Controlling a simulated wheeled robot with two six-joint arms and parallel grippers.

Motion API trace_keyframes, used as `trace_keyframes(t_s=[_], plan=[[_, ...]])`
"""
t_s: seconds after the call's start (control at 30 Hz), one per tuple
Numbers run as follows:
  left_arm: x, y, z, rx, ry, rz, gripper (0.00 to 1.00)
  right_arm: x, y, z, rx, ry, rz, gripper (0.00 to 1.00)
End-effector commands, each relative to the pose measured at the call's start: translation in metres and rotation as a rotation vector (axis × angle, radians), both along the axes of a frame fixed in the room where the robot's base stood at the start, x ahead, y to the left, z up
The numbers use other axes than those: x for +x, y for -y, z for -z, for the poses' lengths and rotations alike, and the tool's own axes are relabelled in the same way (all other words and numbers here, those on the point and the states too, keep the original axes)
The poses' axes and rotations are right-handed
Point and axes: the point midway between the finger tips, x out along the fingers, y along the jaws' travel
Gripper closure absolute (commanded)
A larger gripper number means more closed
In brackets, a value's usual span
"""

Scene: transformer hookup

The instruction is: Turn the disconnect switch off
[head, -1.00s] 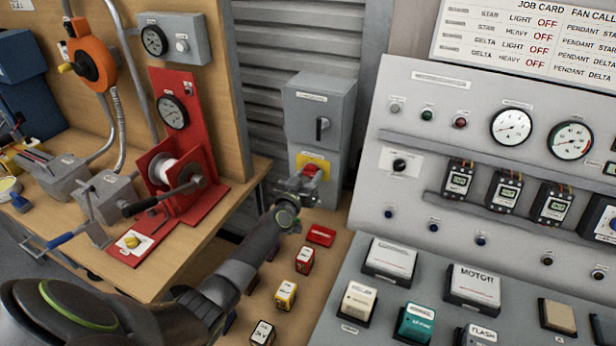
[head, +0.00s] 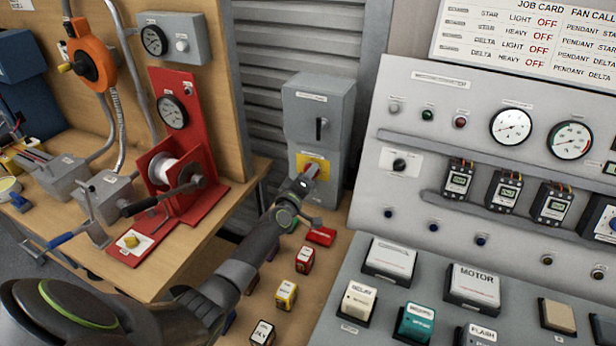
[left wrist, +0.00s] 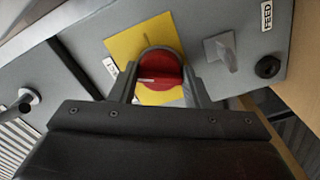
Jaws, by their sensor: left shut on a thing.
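The disconnect switch is a round red knob (left wrist: 160,66) on a yellow plate (left wrist: 130,45), low on a tall grey box (head: 316,110). In the left wrist view the knob sits between my two fingers, with a pale line across its face. My left gripper (left wrist: 162,88) is shut on the knob. In the head view my left gripper (head: 302,183) is in front of the plate and hides most of the knob; a little red shows past it. My right gripper is not in view.
A grey tab (left wrist: 222,52) and a black round fitting (left wrist: 267,67) stand beside the yellow plate. Below the arm, a red tray (head: 321,236) and several small labelled blocks lie on the wooden bench. The control panel (head: 455,120) is to the right, a red winch stand (head: 180,130) to the left.

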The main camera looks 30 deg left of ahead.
Motion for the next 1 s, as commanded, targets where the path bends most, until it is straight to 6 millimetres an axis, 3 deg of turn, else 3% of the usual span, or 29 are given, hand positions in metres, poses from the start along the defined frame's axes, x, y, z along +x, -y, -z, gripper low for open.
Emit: trace_keyframes(t_s=[0.5,1.0], plan=[[-0.0006,-0.0002,0.0014,-0.386,0.019,0.000,0.80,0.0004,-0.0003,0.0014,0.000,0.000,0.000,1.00],[-0.0007,-0.0003,0.0016,-0.488,0.025,0.000,0.80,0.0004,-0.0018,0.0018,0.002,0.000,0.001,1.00]])
